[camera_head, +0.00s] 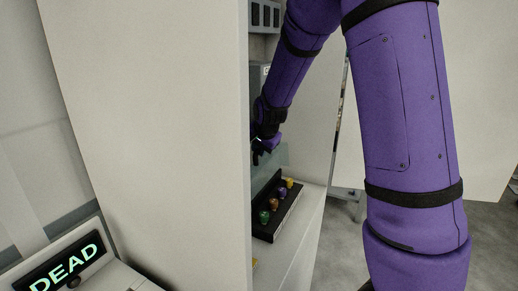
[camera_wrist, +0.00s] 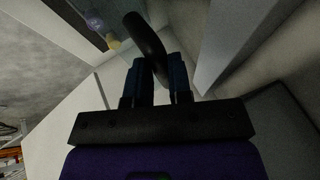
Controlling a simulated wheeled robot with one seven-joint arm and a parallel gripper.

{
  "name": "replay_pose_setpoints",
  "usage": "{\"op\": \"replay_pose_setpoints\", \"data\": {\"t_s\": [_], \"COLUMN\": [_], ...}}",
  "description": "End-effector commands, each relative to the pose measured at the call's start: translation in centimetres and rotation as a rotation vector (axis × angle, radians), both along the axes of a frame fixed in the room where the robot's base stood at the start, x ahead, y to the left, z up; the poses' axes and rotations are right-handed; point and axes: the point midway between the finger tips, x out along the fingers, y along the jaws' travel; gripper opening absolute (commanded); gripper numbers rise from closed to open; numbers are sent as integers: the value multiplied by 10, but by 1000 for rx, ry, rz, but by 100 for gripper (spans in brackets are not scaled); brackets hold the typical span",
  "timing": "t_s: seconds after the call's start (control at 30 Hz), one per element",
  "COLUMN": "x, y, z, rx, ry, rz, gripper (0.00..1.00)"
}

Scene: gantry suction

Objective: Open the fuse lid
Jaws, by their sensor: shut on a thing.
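The fuse lid (camera_head: 279,157) is a clear, slightly green panel that stands raised behind the black fuse tray (camera_head: 262,232) in the head view. Several coloured fuses (camera_head: 273,204) sit in a row in that tray. My gripper (camera_head: 263,152) is at the lid's upper left, partly hidden by the cabinet wall. In the wrist view my gripper (camera_wrist: 160,70) is shut on a dark curved handle (camera_wrist: 147,38), which passes between the fingers. The handle's join to the lid is not clear. Blurred fuses (camera_wrist: 113,43) show at the upper left there.
A tall pale cabinet wall (camera_head: 160,120) stands close to the left of my arm. The fuse tray rests on a pale ledge (camera_head: 290,238). A panel reading "DEAD" (camera_head: 65,265) is at the lower left. Grey floor (camera_head: 340,240) shows at the right.

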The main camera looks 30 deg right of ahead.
Motion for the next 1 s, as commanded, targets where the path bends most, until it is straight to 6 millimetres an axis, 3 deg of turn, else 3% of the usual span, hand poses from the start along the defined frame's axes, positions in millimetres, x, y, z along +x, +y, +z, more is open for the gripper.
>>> {"op": "replay_pose_setpoints", "data": {"t_s": [0.17, 0.43, 0.47, 0.57, 1.0], "x": [-17, -19, -19, -19, -23], "y": [-12, -12, -12, -12, -10], "z": [-4, -5, -5, -5, 4], "rx": [2, 1, 1, 1, 0], "ry": [5, 9, 9, 8, 4], "rz": [-5, -3, -3, -3, -1], "gripper": [0, 0, 23, 44, 44]}}
